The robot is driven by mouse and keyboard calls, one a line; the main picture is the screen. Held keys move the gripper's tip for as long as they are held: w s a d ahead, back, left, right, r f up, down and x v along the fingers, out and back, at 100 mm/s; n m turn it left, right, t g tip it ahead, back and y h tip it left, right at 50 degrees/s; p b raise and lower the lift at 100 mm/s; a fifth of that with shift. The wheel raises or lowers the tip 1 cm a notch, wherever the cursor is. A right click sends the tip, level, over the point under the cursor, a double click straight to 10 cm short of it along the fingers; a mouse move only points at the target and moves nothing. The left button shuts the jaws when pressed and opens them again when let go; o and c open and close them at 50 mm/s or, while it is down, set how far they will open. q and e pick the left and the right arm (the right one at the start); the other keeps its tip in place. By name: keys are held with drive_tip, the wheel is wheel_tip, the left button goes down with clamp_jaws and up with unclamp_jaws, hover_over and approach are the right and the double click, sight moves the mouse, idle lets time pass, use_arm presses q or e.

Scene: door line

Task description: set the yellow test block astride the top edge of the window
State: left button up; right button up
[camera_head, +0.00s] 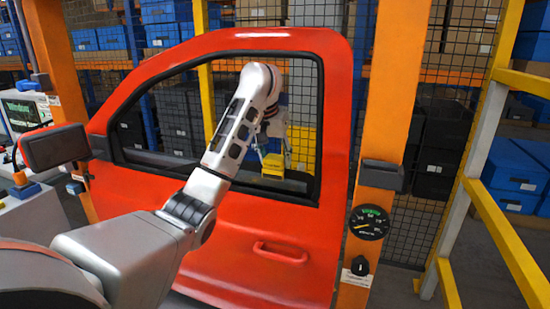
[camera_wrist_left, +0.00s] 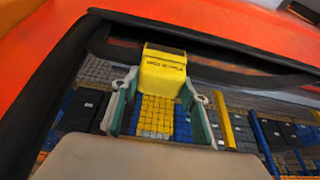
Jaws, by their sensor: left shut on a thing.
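The red door (camera_head: 270,225) stands upright with a black-framed window opening (camera_head: 318,130). The glass and its top edge cannot be made out clearly. The yellow test block (camera_head: 272,165) is at the lower right of the opening, apart from the frame as far as I can tell. My left gripper (camera_head: 268,158) is shut on it, pointing down; the arm hides part of the opening. In the left wrist view the block (camera_wrist_left: 163,70) sits between the two fingertips of the gripper (camera_wrist_left: 160,92), with the black window frame (camera_wrist_left: 245,62) beyond. My right gripper is not in view.
An orange post (camera_head: 385,110) with a gauge (camera_head: 369,222) stands right of the door. A black mirror (camera_head: 55,147) juts out at the left. A mesh fence (camera_head: 415,235) and shelves of blue bins (camera_head: 510,165) stand behind. Yellow rails (camera_head: 505,235) run at the right.

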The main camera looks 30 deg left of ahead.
use_arm(q)
drive_tip(key=shift+s+d+f, duration=0.1)
drive_tip(key=shift+f, duration=0.25)
drive_tip(key=o, duration=1)
drive_tip(key=shift+f, duration=0.1)
drive_tip(key=o, duration=0.3)
drive_tip(key=shift+f, duration=0.1)
drive_tip(key=shift+a+r, duration=0.2)
drive_tip(key=shift+r, duration=0.45)
drive_tip(key=v, duration=1.2)
drive_tip(key=shift+d+r, duration=0.1)
drive_tip(key=shift+r, duration=0.05)
